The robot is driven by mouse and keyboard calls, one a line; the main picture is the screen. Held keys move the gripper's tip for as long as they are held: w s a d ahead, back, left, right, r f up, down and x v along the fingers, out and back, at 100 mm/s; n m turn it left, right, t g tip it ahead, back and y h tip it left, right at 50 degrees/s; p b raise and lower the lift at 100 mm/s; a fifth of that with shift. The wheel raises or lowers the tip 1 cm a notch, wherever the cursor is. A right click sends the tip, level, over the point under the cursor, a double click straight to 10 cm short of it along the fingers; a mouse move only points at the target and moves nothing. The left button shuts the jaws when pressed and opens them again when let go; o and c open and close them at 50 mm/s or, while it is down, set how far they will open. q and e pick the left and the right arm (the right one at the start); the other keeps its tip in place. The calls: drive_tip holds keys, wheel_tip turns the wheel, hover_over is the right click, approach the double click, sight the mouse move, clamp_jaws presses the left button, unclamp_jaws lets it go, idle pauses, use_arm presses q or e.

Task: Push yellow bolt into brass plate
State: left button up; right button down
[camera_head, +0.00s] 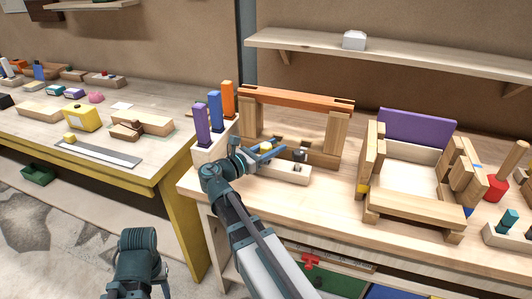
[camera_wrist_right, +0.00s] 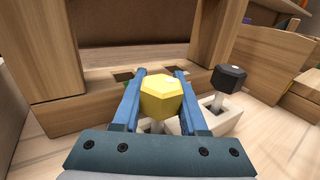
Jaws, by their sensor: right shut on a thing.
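The yellow bolt (camera_wrist_right: 161,95) has a faceted yellow head and a pale shank below it. My right gripper (camera_wrist_right: 158,92) is shut on its head, one blue finger on each side. In the head view the right gripper (camera_head: 266,148) is at the pale block in front of the wooden frame, and a bit of yellow shows between its fingers. The shank's lower end is hidden by the gripper, so I cannot tell whether it sits in a hole. I cannot make out a brass plate.
A black-headed bolt (camera_wrist_right: 229,78) stands in the pale block (camera_wrist_right: 222,117), close right of the gripper. The wooden frame (camera_head: 334,137) rises just behind. Purple, blue and orange blocks (camera_head: 215,112) stand at left. A wooden box assembly (camera_head: 410,208) is at right; some bare tabletop lies between.

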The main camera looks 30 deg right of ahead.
use_arm(q)
drive_tip(key=shift+r, duration=0.1)
use_arm(e)
drive_tip(key=shift+r, duration=0.1)
use_arm(q)
wheel_tip(320, 180, up, 10)
drive_tip(key=p, duration=1)
use_arm(e)
wheel_tip(320, 180, up, 10)
